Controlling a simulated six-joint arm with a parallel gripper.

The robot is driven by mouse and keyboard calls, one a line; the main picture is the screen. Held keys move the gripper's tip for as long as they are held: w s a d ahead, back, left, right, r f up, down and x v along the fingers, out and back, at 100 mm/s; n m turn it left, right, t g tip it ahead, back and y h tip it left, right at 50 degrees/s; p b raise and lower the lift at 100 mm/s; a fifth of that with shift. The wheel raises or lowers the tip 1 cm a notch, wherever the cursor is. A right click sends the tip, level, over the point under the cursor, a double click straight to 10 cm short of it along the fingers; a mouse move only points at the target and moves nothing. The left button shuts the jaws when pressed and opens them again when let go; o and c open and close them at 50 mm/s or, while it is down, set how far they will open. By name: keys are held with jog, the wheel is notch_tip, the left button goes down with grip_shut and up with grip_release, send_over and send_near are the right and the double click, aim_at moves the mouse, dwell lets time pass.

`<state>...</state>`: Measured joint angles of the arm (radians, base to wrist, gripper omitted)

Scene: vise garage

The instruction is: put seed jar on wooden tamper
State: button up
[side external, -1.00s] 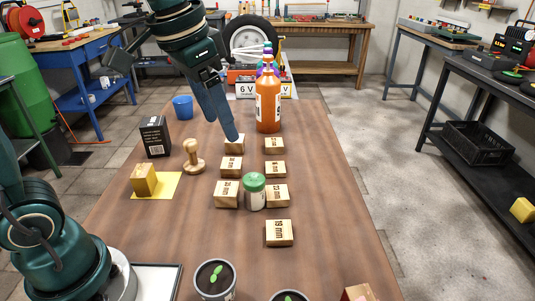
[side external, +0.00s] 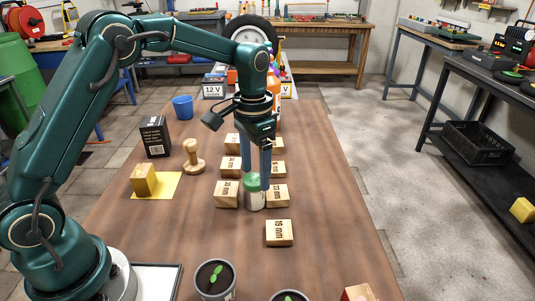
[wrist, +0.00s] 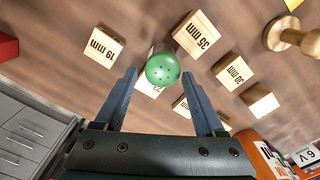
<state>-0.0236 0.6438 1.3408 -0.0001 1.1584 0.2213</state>
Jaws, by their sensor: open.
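The seed jar (side external: 255,193), white with a green lid, stands upright on the table among the wooden blocks. In the wrist view its green lid (wrist: 163,69) shows ahead of the fingers. My gripper (side external: 257,183) is open above the jar, its fingers pointing down at about lid height in the side view. In the wrist view the open gripper (wrist: 168,77) has a finger on each side of the lid, with nothing held. The wooden tamper (side external: 193,158) stands upright with its knob up, left of the blocks; it is partly cut off in the wrist view (wrist: 290,36).
Several marked wooden blocks (side external: 227,194) stand close around the jar. A black box (side external: 155,137), a blue cup (side external: 183,107) and a wood block on yellow paper (side external: 144,180) lie left. A seedling pot (side external: 215,280) is in front.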

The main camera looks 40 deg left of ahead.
aim_at(254, 192)
jog(key=shift+s+a+f, duration=0.1)
jog(key=shift+f, duration=1.6)
jog(key=shift+s+a+f, duration=0.1)
jog(key=shift+f, duration=1.55)
grip_shut()
jog(key=shift+r, duration=0.15)
